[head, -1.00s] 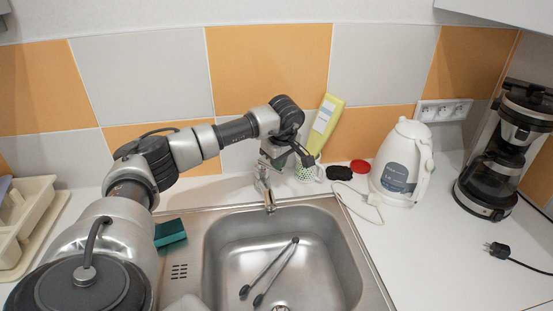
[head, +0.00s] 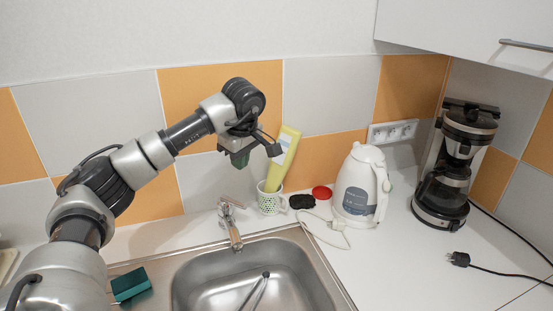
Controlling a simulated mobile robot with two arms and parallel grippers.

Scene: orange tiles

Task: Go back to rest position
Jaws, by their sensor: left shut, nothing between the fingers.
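My left arm comes in from the left and reaches up over the back of the sink. My left gripper (head: 239,157) hangs from its wrist in front of the tiled wall, above the tap (head: 231,222). It is shut and empty, apart from the counter. My right gripper is not in view.
A patterned cup (head: 270,203) with a yellow bottle (head: 282,158) stands close to the right below my gripper. A white kettle (head: 358,190) and a coffee maker (head: 452,165) stand farther right. A sponge (head: 130,284) lies left of the sink (head: 205,280). A cabinet (head: 450,25) overhangs the upper right.

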